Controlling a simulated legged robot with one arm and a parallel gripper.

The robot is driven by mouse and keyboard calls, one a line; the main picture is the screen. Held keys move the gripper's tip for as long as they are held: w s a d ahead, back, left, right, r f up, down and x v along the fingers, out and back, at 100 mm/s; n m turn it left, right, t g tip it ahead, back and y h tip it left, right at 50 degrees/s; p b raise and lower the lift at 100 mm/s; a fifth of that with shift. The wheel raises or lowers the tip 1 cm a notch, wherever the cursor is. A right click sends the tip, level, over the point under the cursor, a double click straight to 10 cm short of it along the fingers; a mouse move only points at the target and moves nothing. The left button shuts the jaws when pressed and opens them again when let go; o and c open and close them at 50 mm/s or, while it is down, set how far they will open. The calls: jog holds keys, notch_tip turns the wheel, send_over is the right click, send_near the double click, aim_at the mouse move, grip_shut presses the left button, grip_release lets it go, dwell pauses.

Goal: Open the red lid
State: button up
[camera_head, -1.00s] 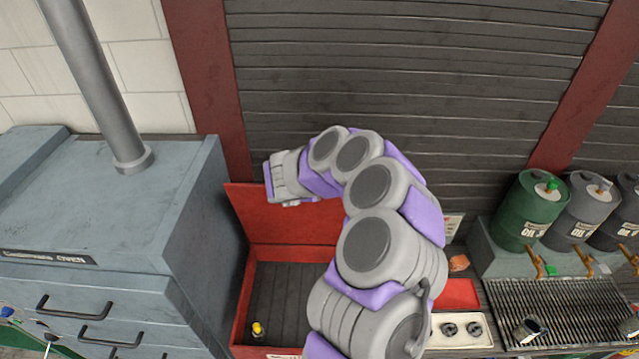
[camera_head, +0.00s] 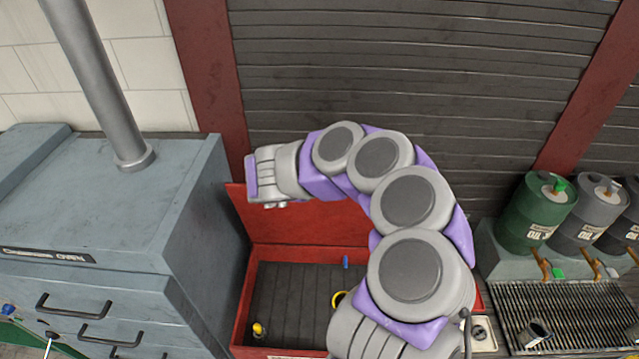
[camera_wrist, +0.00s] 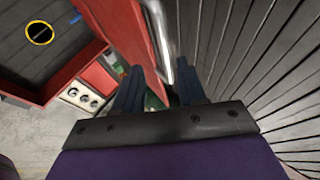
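The red lid (camera_head: 310,222) stands raised at the back of the red box (camera_head: 240,310), whose inside is exposed. My gripper (camera_head: 262,176) is at the lid's upper left corner in the head view, with its fingertips hidden. In the wrist view the two dark fingers of my gripper (camera_wrist: 159,68) are apart. The red lid (camera_wrist: 118,28) and its pale metal edge run between or just beyond them. I cannot tell whether a finger touches the lid.
A yellow ring (camera_wrist: 40,33) and a blue item (camera_head: 345,262) lie in the box. A blue-grey oven cabinet (camera_head: 150,215) stands close on the left. Oil drums (camera_head: 537,213) and a grate (camera_head: 570,310) are on the right. A slatted shutter (camera_head: 400,70) is behind.

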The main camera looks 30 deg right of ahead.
jog(key=v, duration=0.9)
jog(key=shift+s+a+r+b, duration=0.2)
jog(key=shift+a+b, duration=0.1)
jog(key=shift+b, duration=0.15)
